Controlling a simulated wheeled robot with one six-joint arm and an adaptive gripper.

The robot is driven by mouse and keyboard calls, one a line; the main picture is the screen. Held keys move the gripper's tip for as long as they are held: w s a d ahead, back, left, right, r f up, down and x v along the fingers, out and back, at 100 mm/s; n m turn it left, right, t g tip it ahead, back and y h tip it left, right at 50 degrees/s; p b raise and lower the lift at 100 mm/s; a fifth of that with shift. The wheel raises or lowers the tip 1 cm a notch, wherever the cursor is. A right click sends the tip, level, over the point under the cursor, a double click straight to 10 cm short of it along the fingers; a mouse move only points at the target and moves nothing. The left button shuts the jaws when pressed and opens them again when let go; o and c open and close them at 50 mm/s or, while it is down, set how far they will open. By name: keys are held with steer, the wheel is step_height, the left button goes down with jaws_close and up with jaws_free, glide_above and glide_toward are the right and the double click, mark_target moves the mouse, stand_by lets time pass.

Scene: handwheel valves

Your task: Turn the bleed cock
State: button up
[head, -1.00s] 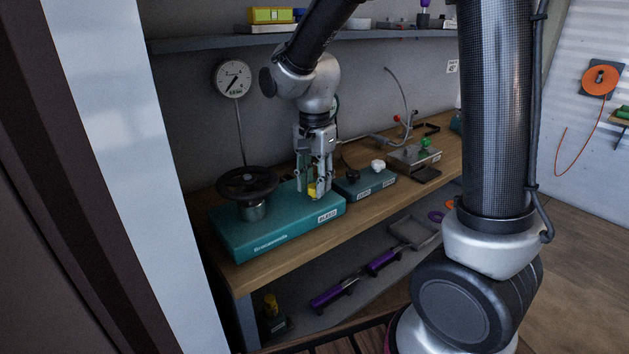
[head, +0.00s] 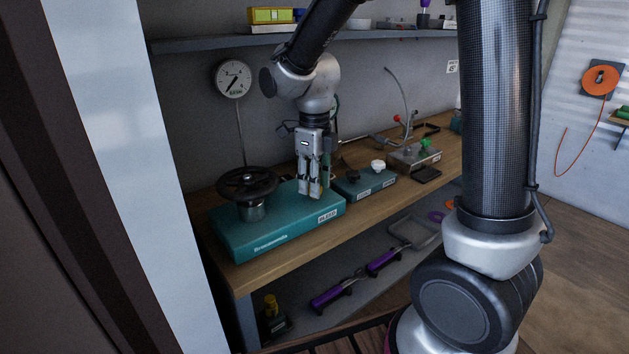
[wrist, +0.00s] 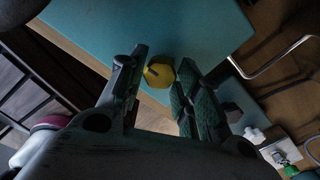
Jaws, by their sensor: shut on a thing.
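The bleed cock is a small yellow knob (wrist: 159,73) on the teal box (head: 240,236), above the box's BLEED label (head: 327,215). In the wrist view it sits between the fingertips of my gripper (wrist: 160,75). A dark line or slot crosses its face. In the head view my gripper (head: 311,192) points down at the right end of the box and is shut on the cock. The fingers hide nearly all of the knob there.
A black handwheel (head: 247,183) stands on the left of the same box, below a pressure gauge (head: 232,79). A smaller teal block (head: 364,184) with a black knob and a white knob is close on the right. A shelf (head: 215,42) runs above.

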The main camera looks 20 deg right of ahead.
steer(key=o, duration=0.8)
steer(key=shift+r, duration=3)
